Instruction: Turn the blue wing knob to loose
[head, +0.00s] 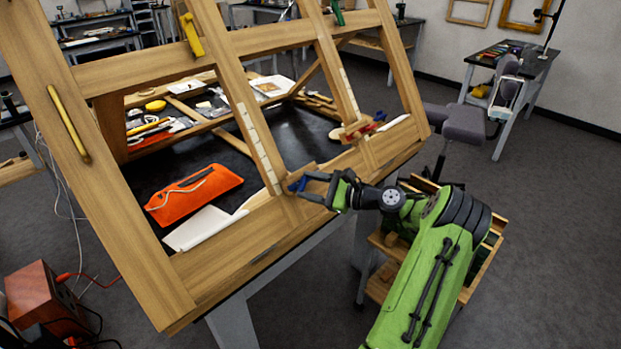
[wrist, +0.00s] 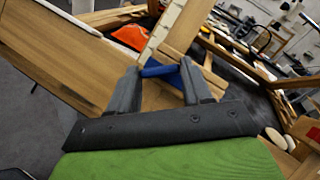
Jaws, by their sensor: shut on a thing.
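The blue wing knob (head: 298,184) sits at the lower rail of the tilted wooden frame (head: 235,238), at the foot of a pale marked strip. In the wrist view the blue knob (wrist: 160,71) shows as a bar between the two grey fingers. My gripper (head: 312,186) reaches the knob from the right and is shut on it. In the wrist view my gripper (wrist: 158,78) has one finger at each end of the bar. The knob's base and any loose or tight marking are too small or hidden to read.
A second clamp with red and blue parts (head: 360,129) sits further right on the rail. An orange pouch (head: 194,194) and white sheets (head: 203,228) lie on the dark table behind the frame. A wooden drawer cart (head: 388,265) stands close beside my arm.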

